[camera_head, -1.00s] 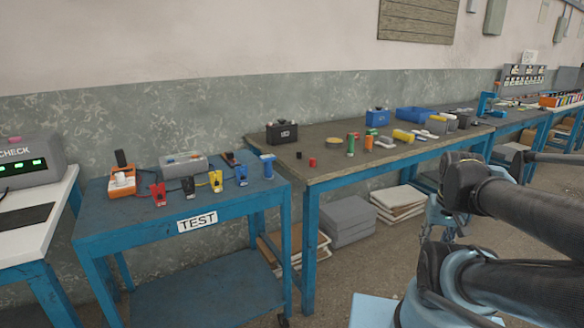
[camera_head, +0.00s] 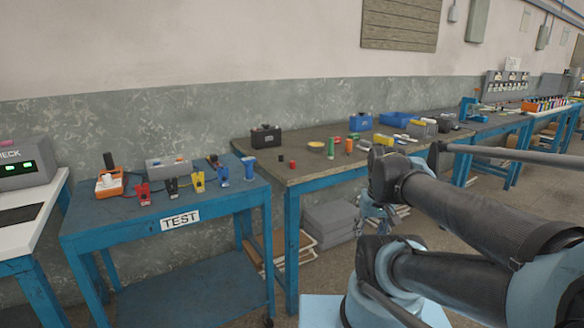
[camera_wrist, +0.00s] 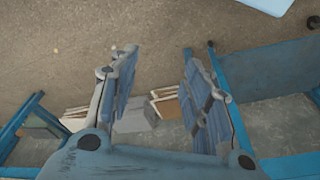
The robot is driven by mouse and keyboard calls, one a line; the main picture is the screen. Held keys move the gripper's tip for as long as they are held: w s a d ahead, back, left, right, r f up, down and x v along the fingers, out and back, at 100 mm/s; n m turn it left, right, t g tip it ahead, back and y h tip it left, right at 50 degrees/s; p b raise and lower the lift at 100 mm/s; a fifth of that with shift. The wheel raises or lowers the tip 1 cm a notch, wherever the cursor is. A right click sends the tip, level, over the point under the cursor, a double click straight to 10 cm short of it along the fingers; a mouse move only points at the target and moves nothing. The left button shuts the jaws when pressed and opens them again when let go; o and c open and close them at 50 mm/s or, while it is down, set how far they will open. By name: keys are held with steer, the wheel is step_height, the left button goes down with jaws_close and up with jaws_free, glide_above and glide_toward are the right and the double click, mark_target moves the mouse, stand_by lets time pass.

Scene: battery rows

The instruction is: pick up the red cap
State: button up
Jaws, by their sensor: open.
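A small red cap (camera_head: 292,164) stands on the brown-topped workbench (camera_head: 262,173), near its left front part, in the head view. A small black piece (camera_head: 280,157) is just behind and left of it. In the wrist view my gripper (camera_wrist: 157,70) is open and empty, its two fingers spread apart over the floor. The red cap does not show in the wrist view. In the head view my arm is at the right, well apart from the cap; the gripper is mostly hidden behind it.
A black battery (camera_head: 266,137), a yellow disc (camera_head: 316,146) and a green cylinder (camera_head: 331,149) stand near the cap. A blue TEST cart (camera_head: 120,222) with coloured clamps adjoins the bench at left. Grey boxes (camera_head: 332,222) lie beneath the bench. Floor shows in the wrist view.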

steer(key=w+a+r+n+y, duration=0.1)
steer(key=w+a+r+n, duration=0.25)
steer(key=w+r, duration=0.5)
steer(key=w+a+r+n+y, duration=0.15)
steer(key=w+a+r, duration=0.25)
steer(key=w+r, duration=0.5)
steer(key=w+a+r+n, duration=0.25)
steer(key=w+a, duration=0.35)
steer(key=w, duration=0.4)
steer(key=w+a+r+n, duration=0.25)
steer(key=w+a, duration=0.25)
steer(key=w, duration=0.5)
glide_above(294, 162)
steer(key=d, duration=0.2)
steer(key=shift+m+t+y, duration=0.3)
steer(key=shift+y, duration=0.15)
steer(key=f, duration=1)
steer(key=shift+s+a, duration=0.2)
steer(key=shift+a, duration=0.05)
steer(key=shift+s+x, duration=0.1)
steer(key=shift+x, duration=1.25)
steer(key=shift+s+x, duration=0.15)
steer(key=shift+x, duration=1.15)
steer(key=shift+a, duration=0.1)
steer(key=c, duration=0.8)
